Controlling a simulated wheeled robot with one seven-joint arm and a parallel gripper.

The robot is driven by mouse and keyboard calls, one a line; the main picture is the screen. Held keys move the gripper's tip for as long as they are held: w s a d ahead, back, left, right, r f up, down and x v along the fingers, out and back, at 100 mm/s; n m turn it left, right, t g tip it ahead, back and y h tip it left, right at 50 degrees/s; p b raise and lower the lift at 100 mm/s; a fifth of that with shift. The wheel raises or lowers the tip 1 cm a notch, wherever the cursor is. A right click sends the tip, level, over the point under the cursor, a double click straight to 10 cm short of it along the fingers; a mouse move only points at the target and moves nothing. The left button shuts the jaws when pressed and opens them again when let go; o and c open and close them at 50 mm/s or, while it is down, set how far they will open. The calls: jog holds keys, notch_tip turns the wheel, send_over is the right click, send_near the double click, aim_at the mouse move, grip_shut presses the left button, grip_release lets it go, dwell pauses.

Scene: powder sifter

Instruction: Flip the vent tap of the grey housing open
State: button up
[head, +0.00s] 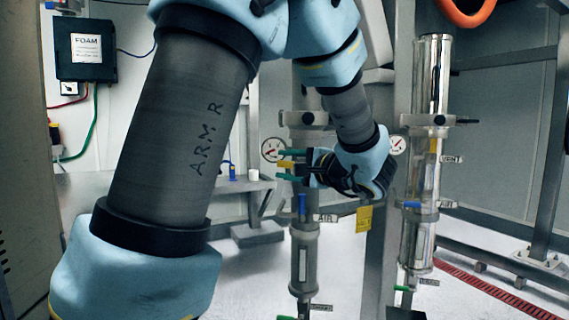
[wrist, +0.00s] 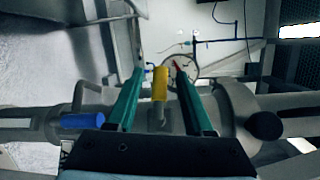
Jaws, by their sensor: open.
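The grey housing (head: 305,249) stands upright in the middle of the head view, partly hidden by my arm and gripper. It lies across the wrist view as a grey body (wrist: 217,108). Its yellow tap handle (wrist: 160,82), which I take for the vent tap, is between my fingers, with a visible space on each side. It also shows between the fingers in the head view (head: 286,165). My gripper (head: 280,165) has green fingers and is open around the handle. A blue tap handle (head: 301,206) sits lower on the housing, by a label that seems to read AIR.
A polished housing (head: 424,165) stands to the right with its own yellow handle (head: 433,146) and blue handle (head: 411,204). A grey bench (head: 232,183) and a black FOAM box (head: 85,48) are at the left.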

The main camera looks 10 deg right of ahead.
jog(key=shift+w+a, duration=0.25)
jog(key=shift+w, duration=0.1)
jog(key=shift+c, duration=0.2)
grip_shut()
